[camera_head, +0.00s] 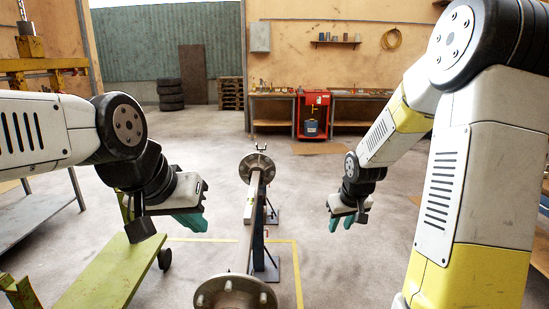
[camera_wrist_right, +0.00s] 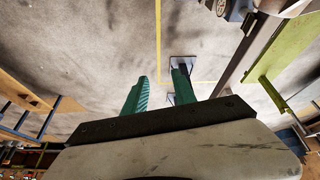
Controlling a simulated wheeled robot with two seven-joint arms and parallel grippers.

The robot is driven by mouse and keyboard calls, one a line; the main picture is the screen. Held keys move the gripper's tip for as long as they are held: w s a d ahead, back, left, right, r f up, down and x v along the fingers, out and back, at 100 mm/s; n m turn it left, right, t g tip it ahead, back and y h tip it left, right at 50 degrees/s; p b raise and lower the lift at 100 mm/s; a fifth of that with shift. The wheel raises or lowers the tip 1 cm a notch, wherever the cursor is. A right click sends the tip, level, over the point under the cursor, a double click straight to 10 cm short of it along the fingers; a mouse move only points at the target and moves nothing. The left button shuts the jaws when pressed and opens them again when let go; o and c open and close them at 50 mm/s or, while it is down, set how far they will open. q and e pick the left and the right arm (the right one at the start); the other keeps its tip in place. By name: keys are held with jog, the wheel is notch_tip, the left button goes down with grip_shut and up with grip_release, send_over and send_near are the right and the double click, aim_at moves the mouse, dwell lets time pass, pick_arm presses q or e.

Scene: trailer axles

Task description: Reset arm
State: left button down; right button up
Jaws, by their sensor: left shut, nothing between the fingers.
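My left gripper (camera_head: 192,221), with teal fingers, is shut and empty above the floor, left of the trailer axle (camera_head: 248,214). My right gripper (camera_head: 342,222) hangs to the right of the axle with its fingers pointing down. In the right wrist view its two teal fingers (camera_wrist_right: 160,88) stand apart with only floor between them, so it is open and empty. The axle is a long beam with a round hub flange (camera_head: 257,168) at the far end and another (camera_head: 235,293) at the near end. Neither gripper touches it.
A green cart (camera_head: 118,272) stands at lower left, below my left arm. Blue axle stands (camera_head: 267,262) hold the beam. A red cabinet (camera_head: 313,115) and workbench stand at the back wall, with tyres (camera_head: 170,95) at back left. The floor right of the axle is clear.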

jog(key=s+a+r+m, duration=0.1)
jog(key=s+a+r, duration=0.1)
jog(key=s+r, duration=0.6)
jog(key=s+a+r+m+t+y, duration=0.1)
jog(key=s+a+r, duration=0.2)
jog(key=s+r, duration=0.6)
jog(key=s, duration=0.6)
jog(key=shift+s+y, duration=0.15)
jog(key=shift+y, duration=0.15)
jog(key=shift+r, duration=0.1)
